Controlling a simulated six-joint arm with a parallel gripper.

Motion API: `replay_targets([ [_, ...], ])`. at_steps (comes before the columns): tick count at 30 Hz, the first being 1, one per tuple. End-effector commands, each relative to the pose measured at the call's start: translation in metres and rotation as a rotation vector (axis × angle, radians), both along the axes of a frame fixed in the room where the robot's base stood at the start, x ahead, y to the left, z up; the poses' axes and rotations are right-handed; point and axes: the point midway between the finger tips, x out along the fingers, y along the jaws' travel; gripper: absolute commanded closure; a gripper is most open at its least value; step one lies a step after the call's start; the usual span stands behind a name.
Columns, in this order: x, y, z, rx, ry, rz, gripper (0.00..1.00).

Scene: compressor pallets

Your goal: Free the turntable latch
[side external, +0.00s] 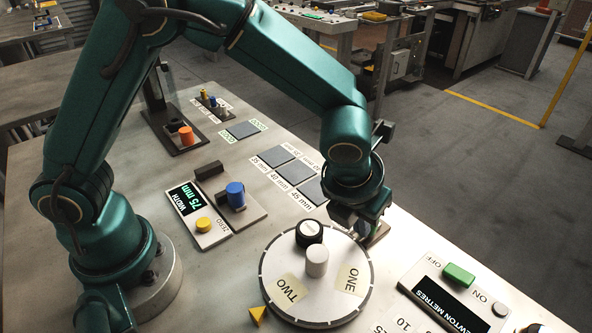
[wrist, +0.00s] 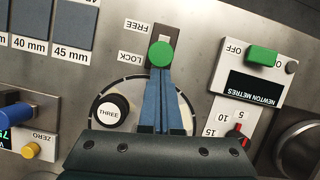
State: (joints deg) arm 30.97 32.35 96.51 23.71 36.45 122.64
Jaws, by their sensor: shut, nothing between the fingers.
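The turntable (side external: 285,258) is a pale round disc with labels ONE and TWO and a white centre post. The turntable latch is a green round knob (wrist: 160,53) on a slotted plate, beside the word LOCK; the slot runs up toward FREE. In the side view the latch knob is hidden behind my gripper (side external: 358,226), at the turntable's far edge. In the wrist view my gripper (wrist: 161,72) has its blue fingers together, with nothing between them. The fingertips are right at the knob's lower edge; I cannot tell whether they touch it.
A black knob marked THREE (wrist: 110,108) sits on the turntable. A torque panel (side external: 450,295) with a green switch (side external: 458,274) stands to the right. A width panel (side external: 213,215) with blue and yellow knobs is left. Grey size pads (side external: 276,157) lie flat behind.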

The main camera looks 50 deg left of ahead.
Motion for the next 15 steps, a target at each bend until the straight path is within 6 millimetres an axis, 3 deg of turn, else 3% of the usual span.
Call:
replay_targets([
  [6, 0.024, 0.001, -0.001, 0.0, 0.001, 0.003, 1.0],
  [15, 0.029, 0.001, 0.0, 0.0, -0.002, -0.001, 1.0],
])
